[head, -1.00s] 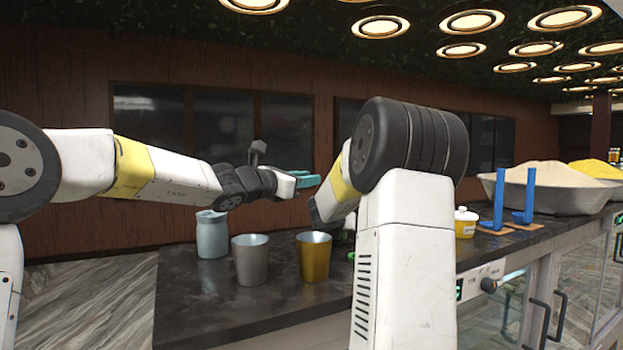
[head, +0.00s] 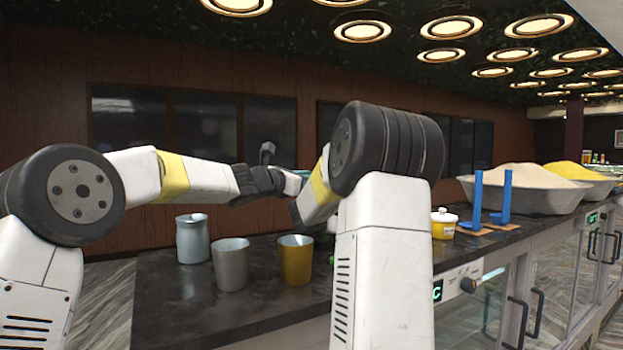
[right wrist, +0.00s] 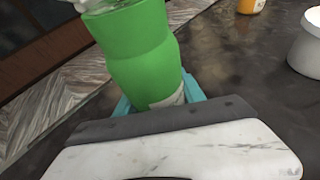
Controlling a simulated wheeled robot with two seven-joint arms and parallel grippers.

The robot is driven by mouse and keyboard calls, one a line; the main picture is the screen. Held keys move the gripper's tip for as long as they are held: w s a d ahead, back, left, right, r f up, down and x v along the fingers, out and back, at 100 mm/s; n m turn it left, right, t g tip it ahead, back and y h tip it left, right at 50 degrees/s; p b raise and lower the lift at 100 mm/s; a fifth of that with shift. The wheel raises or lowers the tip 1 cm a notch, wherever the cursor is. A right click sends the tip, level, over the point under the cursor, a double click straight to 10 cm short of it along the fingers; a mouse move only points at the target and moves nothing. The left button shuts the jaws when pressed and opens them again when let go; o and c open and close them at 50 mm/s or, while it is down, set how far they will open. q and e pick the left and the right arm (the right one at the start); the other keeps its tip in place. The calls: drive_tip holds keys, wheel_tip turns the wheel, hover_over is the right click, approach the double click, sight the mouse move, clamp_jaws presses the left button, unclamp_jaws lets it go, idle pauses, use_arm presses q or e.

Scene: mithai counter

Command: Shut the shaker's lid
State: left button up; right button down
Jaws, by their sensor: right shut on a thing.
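A green shaker (right wrist: 140,50) fills the upper middle of the right wrist view. Its pale top is cut off by the frame edge, so I cannot tell how its lid stands. My right gripper (right wrist: 158,100) has its teal fingers on both sides of the shaker's lower body and is shut on it. In the head view the right gripper is hidden behind my own arm, and only a sliver of green shows there. My left gripper (head: 300,173) reaches right above the counter, its teal fingers mostly hidden behind my right arm. I cannot tell whether it is open.
On the dark counter (head: 175,305) stand a blue-grey jug (head: 193,240), a grey cup (head: 231,265) and a golden cup (head: 295,262). A yellow-and-white lidded pot (head: 443,224), blue upright holders (head: 477,200) and heaped bowls (head: 530,200) stand to the right.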

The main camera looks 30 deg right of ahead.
use_arm(q)
drive_tip(key=shift+w+d, duration=0.3)
drive_tip(key=shift+d, duration=0.35)
clamp_jaws()
drive_tip(key=shift+s+d+f+m, duration=0.2)
drive_tip(key=shift+s+m, duration=0.1)
drive_tip(key=shift+m, duration=0.5)
drive_tip(key=shift+s+d+f+m, duration=0.15)
drive_tip(key=shift+s+m, duration=0.1)
drive_tip(key=shift+m, duration=0.55)
drive_tip(key=shift+a, duration=0.1)
